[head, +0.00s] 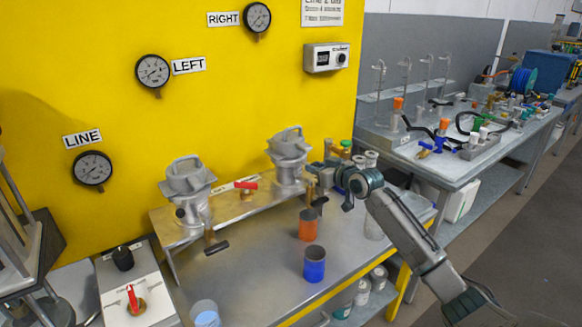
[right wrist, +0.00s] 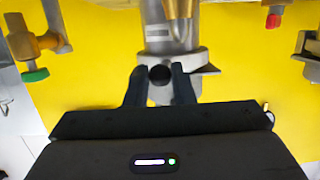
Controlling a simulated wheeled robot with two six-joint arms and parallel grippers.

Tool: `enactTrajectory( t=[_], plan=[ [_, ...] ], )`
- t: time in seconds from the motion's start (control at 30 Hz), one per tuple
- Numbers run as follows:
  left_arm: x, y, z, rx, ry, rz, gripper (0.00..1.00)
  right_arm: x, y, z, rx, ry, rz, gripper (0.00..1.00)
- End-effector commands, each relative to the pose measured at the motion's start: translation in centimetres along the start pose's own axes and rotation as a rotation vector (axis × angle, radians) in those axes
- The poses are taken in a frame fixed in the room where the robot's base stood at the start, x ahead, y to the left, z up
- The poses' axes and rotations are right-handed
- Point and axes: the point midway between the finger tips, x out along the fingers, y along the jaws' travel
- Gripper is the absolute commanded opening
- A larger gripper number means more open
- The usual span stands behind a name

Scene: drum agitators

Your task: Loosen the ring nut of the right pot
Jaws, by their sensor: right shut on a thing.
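The right pot (head: 289,155) is a grey metal pot with a clamped lid, upright on the raised shelf by the yellow wall. Its lower part is partly hidden by my right gripper (head: 318,172) in the head view. In the right wrist view, a grey ring nut (right wrist: 203,62) with a side lug circles the pot's body. My right gripper (right wrist: 160,84) is shut on a round dark knob (right wrist: 160,74) at the ring's front, one finger on each side. The left pot (head: 188,190) stands apart to the left. My left gripper is not in view.
A red-handled valve (head: 246,186) lies between the pots. Brass fittings with a green cap (right wrist: 35,75) flank the pot.

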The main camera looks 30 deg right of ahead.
Motion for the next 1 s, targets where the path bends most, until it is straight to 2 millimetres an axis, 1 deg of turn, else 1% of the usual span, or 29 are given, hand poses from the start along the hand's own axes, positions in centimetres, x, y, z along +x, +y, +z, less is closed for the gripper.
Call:
enactTrajectory(
  t=[0.17,0.27,0.57,0.8,1.0],
  plan=[
    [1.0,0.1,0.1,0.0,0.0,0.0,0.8,0.4,1.2,0.3,0.0,-0.003,0.003,0.11],
    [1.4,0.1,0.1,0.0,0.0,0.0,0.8,0.5,1.8,0.1,0.0,-0.001,0.002,0.12],
    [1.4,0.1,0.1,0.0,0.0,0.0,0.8,0.5,1.9,0.0,0.0,-0.001,0.001,0.13],
    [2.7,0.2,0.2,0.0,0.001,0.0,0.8,1.3,3.3,0.0,0.002,0.001,0.002,0.15],
    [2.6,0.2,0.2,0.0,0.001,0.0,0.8,1.3,3.6,-0.4,-0.001,0.002,0.003,0.15]
  ],
)
